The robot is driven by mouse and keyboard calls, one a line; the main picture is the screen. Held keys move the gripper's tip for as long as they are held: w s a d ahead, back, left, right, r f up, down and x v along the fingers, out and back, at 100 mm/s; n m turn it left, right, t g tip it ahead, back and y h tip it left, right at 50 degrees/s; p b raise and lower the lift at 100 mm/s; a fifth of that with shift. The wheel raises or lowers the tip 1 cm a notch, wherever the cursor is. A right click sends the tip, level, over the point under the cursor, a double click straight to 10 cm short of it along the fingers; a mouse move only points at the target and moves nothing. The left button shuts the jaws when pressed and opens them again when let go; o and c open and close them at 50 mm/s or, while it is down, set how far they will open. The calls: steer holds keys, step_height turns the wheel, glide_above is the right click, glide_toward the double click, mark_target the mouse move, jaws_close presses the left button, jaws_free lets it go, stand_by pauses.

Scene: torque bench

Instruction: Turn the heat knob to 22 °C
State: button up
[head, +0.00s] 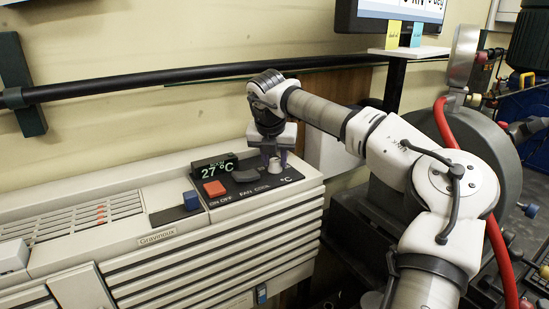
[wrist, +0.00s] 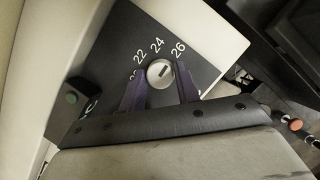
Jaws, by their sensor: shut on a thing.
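The heat knob (wrist: 159,74) is a small pale round knob with a short dark mark, on a black panel marked 22, 24 and 26. The mark slants to the upper right, on the 26 side; its exact reading is too small to tell. My gripper (wrist: 160,88) is shut on the knob, with one purple finger on each side. In the head view the knob (head: 274,166) shows partly below my gripper (head: 273,157), which points down at the panel. A display (head: 216,171) beside it reads 27 °C in green.
A red on/off switch (head: 214,188) and a dark fan/cool knob (head: 245,175) sit left of the heat knob. A blue block (head: 191,200) stands farther left on the white heater unit (head: 150,262). A black pipe (head: 150,84) runs along the wall behind.

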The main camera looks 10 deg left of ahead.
mark_target(288, 172)
steer(key=n+y, duration=0.1)
steer(key=n, duration=0.1)
steer(key=n+y, duration=0.1)
steer(key=n, duration=0.1)
steer(key=shift+d+r+n+p, duration=0.1)
steer(key=shift+d+n+p, duration=0.05)
steer(key=shift+n+p, duration=0.25)
steer(key=n+g+y+p, duration=0.1)
steer(key=n+p, duration=0.1)
steer(key=n, duration=0.2)
steer(key=shift+w+r, duration=0.15)
steer(key=n+g+p, duration=0.1)
steer(key=n+p, duration=0.1)
steer(key=n+g+y+p, duration=0.1)
steer(key=n+p, duration=0.1)
steer(key=n, duration=0.1)
steer(key=shift+w+d+n, duration=0.1)
steer(key=shift+w+n, duration=0.05)
steer(key=shift+n, duration=0.15)
steer(key=shift+n+g+p, duration=0.7)
steer(key=shift+n+p, duration=0.5)
steer(key=shift+n, duration=0.2)
steer(key=shift+f, duration=0.2)
steer(key=o, duration=1)
steer(key=shift+c, duration=0.2)
steer(key=b+v, duration=0.2)
steer(key=v, duration=0.5)
steer(key=shift+d+r, duration=0.2)
steer(key=shift+r, duration=0.05)
